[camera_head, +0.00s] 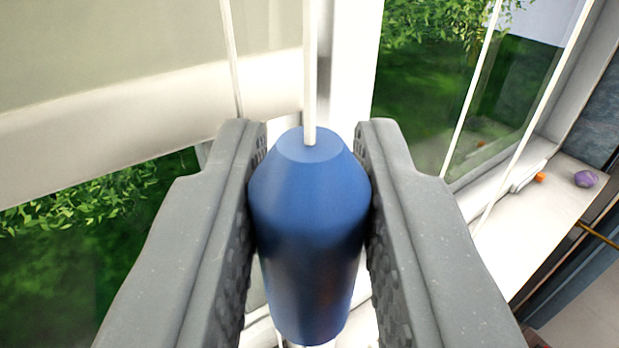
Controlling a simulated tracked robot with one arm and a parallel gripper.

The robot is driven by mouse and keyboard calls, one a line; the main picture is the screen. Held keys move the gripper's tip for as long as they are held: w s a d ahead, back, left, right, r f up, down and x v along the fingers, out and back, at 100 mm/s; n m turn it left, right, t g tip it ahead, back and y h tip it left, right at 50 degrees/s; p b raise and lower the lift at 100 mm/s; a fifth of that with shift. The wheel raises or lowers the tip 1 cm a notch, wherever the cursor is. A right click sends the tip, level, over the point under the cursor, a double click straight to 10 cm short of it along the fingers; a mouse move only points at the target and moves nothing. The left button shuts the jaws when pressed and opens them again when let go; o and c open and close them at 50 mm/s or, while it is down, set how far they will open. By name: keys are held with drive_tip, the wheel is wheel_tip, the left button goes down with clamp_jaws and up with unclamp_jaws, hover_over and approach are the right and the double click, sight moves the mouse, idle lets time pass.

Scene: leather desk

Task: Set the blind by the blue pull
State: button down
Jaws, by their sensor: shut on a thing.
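The blue pull (309,225) is a blue cylinder with a tapered top, hanging upright on a white cord (310,75). My gripper (310,150) is shut on it, with one grey finger on each side of the pull. The pale blind (140,75) is at the upper left, its lower edge partway down the window, with green foliage visible below it. The left finger hides part of the window behind it.
Other white cords (470,85) hang at the right, in front of a window pane. A white sill (550,215) at the right bears a purple object (586,179) and a small orange object (540,177). A white window post stands behind the pull.

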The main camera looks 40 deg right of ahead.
sight(308, 152)
drive_tip(key=shift+r+p, duration=0.85)
drive_tip(key=shift+r, duration=0.75)
drive_tip(key=c, duration=1.3)
unclamp_jaws()
drive_tip(key=b+v, duration=0.2)
drive_tip(key=v, duration=1.1)
drive_tip(key=shift+s+a+f, duration=0.1)
drive_tip(key=shift+s+a, duration=0.2)
